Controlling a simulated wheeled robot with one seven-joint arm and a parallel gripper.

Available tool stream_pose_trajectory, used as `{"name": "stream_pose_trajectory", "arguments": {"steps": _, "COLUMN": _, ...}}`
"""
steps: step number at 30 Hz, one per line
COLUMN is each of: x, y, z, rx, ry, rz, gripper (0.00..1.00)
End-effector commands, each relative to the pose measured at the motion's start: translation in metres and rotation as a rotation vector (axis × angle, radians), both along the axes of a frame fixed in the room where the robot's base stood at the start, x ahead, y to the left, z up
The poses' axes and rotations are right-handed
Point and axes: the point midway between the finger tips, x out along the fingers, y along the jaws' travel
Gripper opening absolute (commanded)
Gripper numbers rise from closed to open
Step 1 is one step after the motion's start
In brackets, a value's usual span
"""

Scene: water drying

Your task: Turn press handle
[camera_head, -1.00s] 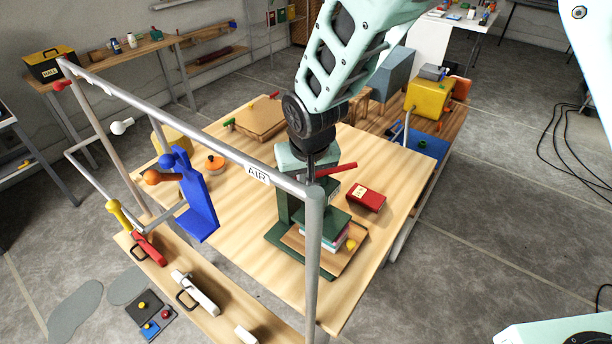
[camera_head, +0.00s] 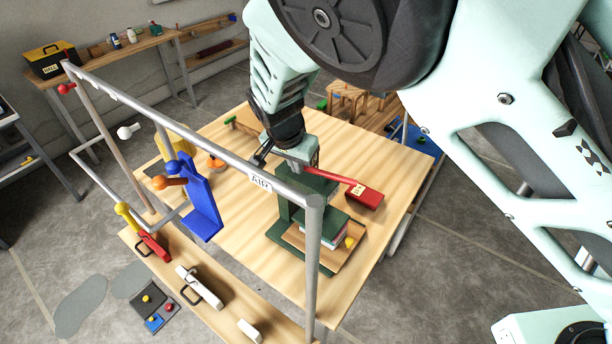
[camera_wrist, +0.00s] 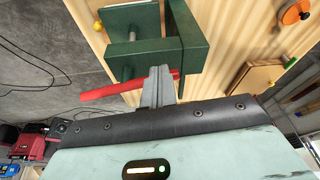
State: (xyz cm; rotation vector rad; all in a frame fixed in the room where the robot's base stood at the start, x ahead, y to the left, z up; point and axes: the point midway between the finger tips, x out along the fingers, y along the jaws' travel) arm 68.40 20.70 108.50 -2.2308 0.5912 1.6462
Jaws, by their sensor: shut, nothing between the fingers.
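The dark green press (camera_head: 292,212) stands on the wooden table, with a book stack (camera_head: 338,236) under its plate. Its red handle (camera_head: 330,174) sticks out to the right from the top and slopes slightly down in the picture. My gripper (camera_head: 292,163) is low at the press top, by the handle's inner end; my wrist partly hides that spot. In the wrist view my gripper (camera_wrist: 158,72) is shut, its grey fingers crossing in front of the red handle (camera_wrist: 112,91), close to the green press frame (camera_wrist: 190,35). I cannot tell whether they touch it.
A grey pipe frame with an AIR label (camera_head: 259,183) runs in front of the press. A red box (camera_head: 364,196) lies right of the press, near the handle. A blue bracket (camera_head: 203,208) stands to the left.

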Motion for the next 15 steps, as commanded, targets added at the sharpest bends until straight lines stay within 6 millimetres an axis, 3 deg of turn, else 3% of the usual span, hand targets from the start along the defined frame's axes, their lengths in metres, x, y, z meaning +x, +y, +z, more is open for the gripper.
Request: {"name": "stream_pose_trajectory", "arguments": {"steps": 15, "x": 0.030, "y": -0.010, "z": -0.002, "rx": -0.003, "ry": 0.000, "rz": -0.476, "gripper": 0.00}}
